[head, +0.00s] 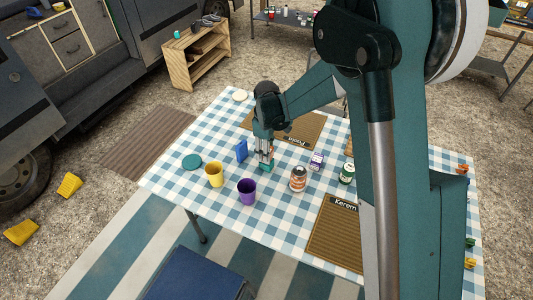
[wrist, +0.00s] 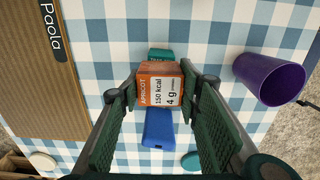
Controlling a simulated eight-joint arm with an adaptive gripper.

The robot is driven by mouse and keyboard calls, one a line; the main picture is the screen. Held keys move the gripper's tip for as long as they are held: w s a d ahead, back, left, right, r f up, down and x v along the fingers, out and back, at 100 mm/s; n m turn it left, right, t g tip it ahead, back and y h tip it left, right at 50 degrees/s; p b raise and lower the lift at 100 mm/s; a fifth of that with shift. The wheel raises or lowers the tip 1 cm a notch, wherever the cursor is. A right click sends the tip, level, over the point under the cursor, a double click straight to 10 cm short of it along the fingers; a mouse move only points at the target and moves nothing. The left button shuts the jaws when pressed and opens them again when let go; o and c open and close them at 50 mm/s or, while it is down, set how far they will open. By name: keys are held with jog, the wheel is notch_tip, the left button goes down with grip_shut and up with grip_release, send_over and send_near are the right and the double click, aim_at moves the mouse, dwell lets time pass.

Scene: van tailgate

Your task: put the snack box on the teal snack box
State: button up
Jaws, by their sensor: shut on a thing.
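The snack box (wrist: 160,85) is orange and white, printed "APRICOT" and "150 kcal". It sits between the fingers of my gripper (wrist: 158,90), which is shut on it. In the head view my gripper (head: 265,152) points down over the middle of the checked table. The teal snack box (wrist: 161,54) shows just beyond the held box in the wrist view, partly covered by it. In the head view the teal snack box (head: 265,169) lies right below the fingertips. I cannot tell whether the two boxes touch.
A blue box (head: 241,150) stands close left of my gripper. A yellow cup (head: 214,175), purple cup (head: 246,191) and orange-labelled jar (head: 298,179) stand in front. A small purple box (head: 316,160) and green jar (head: 347,173) are to the right. Brown mats (head: 332,240) lie on the checked cloth.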

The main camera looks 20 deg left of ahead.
jog(key=shift+f, duration=0.4)
jog(key=o, duration=0.9)
jog(key=shift+r, duration=0.2)
notch_tip(320, 180, up, 12)
jog(key=p, duration=0.1)
jog(key=shift+p, duration=0.3)
dwell(0.3)
